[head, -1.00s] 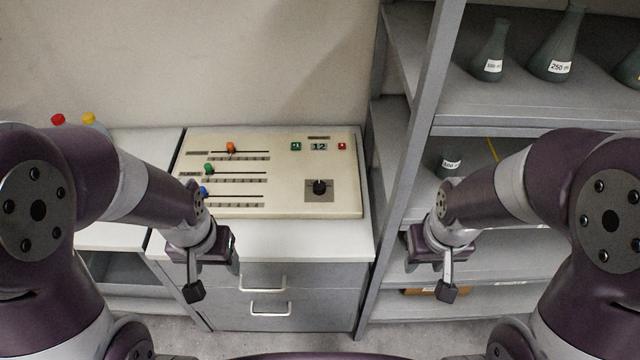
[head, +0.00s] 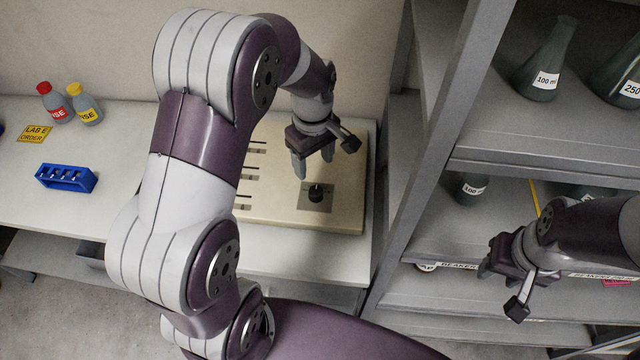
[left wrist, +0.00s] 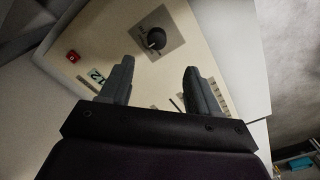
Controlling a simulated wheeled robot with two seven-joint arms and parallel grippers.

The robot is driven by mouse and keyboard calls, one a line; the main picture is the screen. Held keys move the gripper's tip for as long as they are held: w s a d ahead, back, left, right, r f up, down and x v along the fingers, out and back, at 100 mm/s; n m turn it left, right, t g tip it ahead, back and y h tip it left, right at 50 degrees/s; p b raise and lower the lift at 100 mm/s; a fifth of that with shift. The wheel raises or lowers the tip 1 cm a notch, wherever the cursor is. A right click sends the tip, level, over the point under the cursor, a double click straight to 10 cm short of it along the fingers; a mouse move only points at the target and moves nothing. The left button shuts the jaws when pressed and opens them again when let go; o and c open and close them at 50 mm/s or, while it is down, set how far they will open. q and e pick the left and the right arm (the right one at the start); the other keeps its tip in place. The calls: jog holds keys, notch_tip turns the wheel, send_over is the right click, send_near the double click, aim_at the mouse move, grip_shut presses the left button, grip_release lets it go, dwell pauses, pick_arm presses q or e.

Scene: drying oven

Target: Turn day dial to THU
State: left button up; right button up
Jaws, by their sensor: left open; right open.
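The day dial (head: 316,194) is a black round knob on a grey square plate on the cream control panel (head: 345,215). In the left wrist view the dial (left wrist: 156,39) lies beyond the fingertips, with small markings too blurred to read. My left gripper (head: 314,168) is open and empty, pointing down just above and behind the dial, apart from it. In the left wrist view its fingers (left wrist: 160,75) are spread with a gap between them. My right gripper (head: 500,285) is at the right, in front of the shelves, away from the panel. My left arm hides the panel's left part and most of its sliders.
A metal shelf rack with flasks (head: 545,75) stands to the right of the panel. A blue tube rack (head: 66,178), a red-capped bottle (head: 56,105) and a yellow-capped bottle (head: 86,106) stand on the left bench. The panel around the dial is clear.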

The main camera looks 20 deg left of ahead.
aim_at(316, 191)
pick_arm(q)
jog(key=f, duration=1)
jog(key=shift+w+d+p, duration=0.1)
jog(key=shift+w+p, duration=0.15)
jog(key=shift+p, duration=0.15)
jog(key=shift+f, duration=0.55)
jog(key=c, duration=1)
